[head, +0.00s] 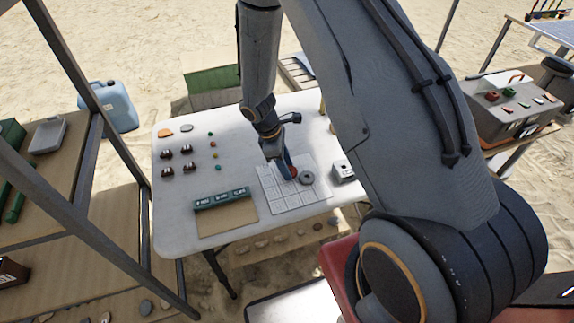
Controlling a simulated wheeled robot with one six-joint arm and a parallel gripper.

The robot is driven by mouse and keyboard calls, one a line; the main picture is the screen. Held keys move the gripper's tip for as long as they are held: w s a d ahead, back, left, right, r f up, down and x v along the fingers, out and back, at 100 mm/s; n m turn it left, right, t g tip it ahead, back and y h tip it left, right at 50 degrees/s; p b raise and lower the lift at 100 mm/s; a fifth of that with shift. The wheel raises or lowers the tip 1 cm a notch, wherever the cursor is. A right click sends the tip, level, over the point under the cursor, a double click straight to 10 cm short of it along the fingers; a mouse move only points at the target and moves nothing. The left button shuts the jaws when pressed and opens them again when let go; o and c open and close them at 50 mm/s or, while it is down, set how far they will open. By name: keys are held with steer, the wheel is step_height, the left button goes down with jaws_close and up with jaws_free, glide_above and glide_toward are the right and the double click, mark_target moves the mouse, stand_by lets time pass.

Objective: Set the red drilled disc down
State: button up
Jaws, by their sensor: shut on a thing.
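My gripper (288,166) points down over the white gridded sheet (278,200) on the white table. It is shut on a small reddish-orange thing (293,172), which I take for the red drilled disc; only a sliver of it shows beside the jaws. Its hole is hidden, and I cannot tell whether it touches the sheet. A grey ring-shaped piece (307,178) lies on the sheet just right of the gripper.
Left of the sheet are a green labelled strip (222,199) and a tan board (228,218). Several dark pieces (190,167) and small coloured beads lie farther left. A white box (343,171) stands right of the sheet. The table's front left (175,230) is clear.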

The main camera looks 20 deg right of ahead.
steer(key=shift+f, duration=0.15)
steer(key=o, duration=1.1)
steer(key=shift+c, duration=0.2)
